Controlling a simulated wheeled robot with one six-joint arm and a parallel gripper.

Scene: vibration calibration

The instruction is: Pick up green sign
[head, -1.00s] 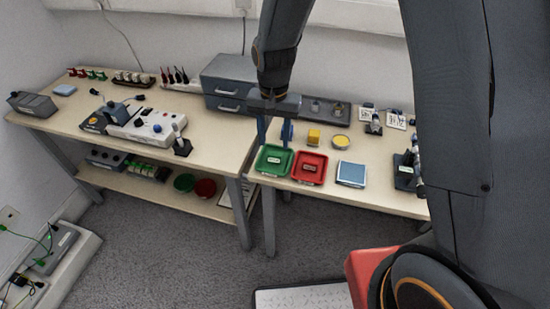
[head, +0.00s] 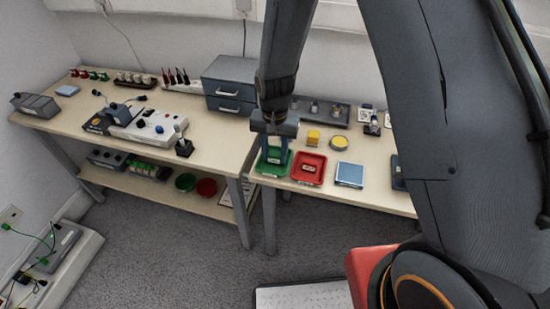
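The green tray (head: 262,170) lies near the left front of the right table. A small pale sign (head: 274,161) shows inside it, too small to read. My gripper (head: 274,156) points down over this tray. Its two blue-grey fingers stand apart, one on each side of the sign, with a gap between them. I cannot tell whether the fingertips touch the tray or the sign. A red tray (head: 297,180) with a similar small sign (head: 308,168) lies just to the right.
A blue square pad (head: 349,174), a yellow block (head: 313,137) and a yellow round dish (head: 339,143) are on the same table. A grey drawer unit (head: 229,85) stands behind left. The left table (head: 75,112) holds instruments. My arm covers the right part of the table.

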